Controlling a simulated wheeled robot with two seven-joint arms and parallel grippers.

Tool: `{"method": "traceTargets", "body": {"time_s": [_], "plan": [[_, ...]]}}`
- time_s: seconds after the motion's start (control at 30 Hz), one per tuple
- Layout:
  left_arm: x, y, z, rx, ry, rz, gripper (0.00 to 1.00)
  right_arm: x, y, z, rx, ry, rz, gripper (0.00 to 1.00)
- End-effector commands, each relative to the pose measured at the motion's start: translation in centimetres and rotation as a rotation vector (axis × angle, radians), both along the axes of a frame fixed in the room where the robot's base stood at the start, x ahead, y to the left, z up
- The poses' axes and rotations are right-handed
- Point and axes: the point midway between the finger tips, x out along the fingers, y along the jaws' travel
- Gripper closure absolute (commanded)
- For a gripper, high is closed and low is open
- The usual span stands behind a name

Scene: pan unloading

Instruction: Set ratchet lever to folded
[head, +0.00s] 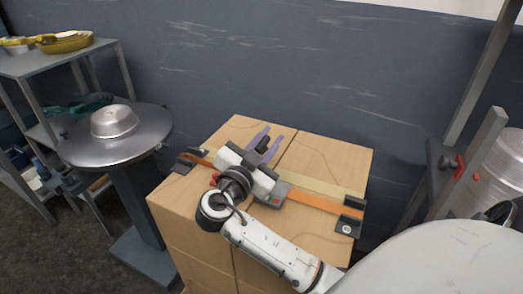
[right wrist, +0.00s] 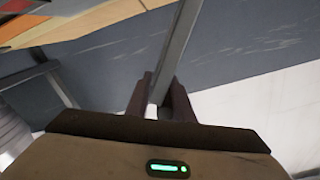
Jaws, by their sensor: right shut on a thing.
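An orange strap (head: 312,203) runs across the top of the wooden boxes (head: 335,165), with a grey ratchet body (head: 281,191) near its middle. My right gripper (head: 268,138) is over the ratchet, its two purplish fingers pointing toward the wall. It is shut on a dark piece (head: 263,144) between the fingers, which looks like the ratchet lever's grip. The gripper and wrist hide most of the lever, so its angle is unclear. In the right wrist view the fingers (right wrist: 162,82) stand close together, with something dark low between them. My left gripper is in neither view.
Dark corner pieces (head: 348,226) sit at the strap's ends. A round table with a metal dome (head: 114,121) stands left, beside a shelf with a yellow pan (head: 66,42). A grey rack (head: 446,170) stands right. The wall is close behind the boxes.

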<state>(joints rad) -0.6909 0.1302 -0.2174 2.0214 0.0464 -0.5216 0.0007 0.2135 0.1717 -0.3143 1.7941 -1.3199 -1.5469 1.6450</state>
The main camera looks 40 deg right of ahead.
Motion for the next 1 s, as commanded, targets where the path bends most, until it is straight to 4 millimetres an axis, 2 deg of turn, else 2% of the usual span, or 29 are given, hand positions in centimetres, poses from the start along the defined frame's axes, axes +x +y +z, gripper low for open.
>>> {"method": "traceTargets", "body": {"time_s": [0.03, 0.3, 0.97, 1.0], "plan": [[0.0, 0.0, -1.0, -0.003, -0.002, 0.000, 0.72, -0.3, 0.2, -1.1, 0.007, 0.001, 0.007, 1.00], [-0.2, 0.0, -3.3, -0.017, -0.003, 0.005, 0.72, -1.3, -0.3, -1.9, 0.029, -0.054, 0.006, 1.00], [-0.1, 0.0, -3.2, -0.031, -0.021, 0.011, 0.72, -1.9, -0.6, -1.6, 0.048, -0.109, 0.001, 1.00], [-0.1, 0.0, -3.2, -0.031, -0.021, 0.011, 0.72, -1.9, -0.6, -1.6, 0.048, -0.110, 0.001, 0.78]]}}
